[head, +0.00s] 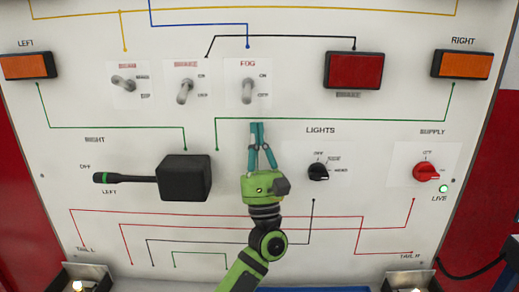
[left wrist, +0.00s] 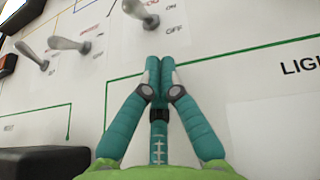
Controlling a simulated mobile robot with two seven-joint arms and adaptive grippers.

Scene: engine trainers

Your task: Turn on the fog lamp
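The fog lamp switch (head: 248,90) is a grey toggle lever under the label FOG, between ON above and OFF below. In the left wrist view the closed fingertips (left wrist: 159,62) point up at the panel, apart from the lever. The fog lamp itself cannot be made out. My right gripper is not in view.
Two more toggles, a left one (head: 123,82) and a brake one (head: 184,91), stand left of the fog switch. A black stalk box (head: 185,178) juts out at lower left. The lights knob (head: 319,172) and red supply knob (head: 426,172) are at right; the LIVE light (head: 444,189) glows green.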

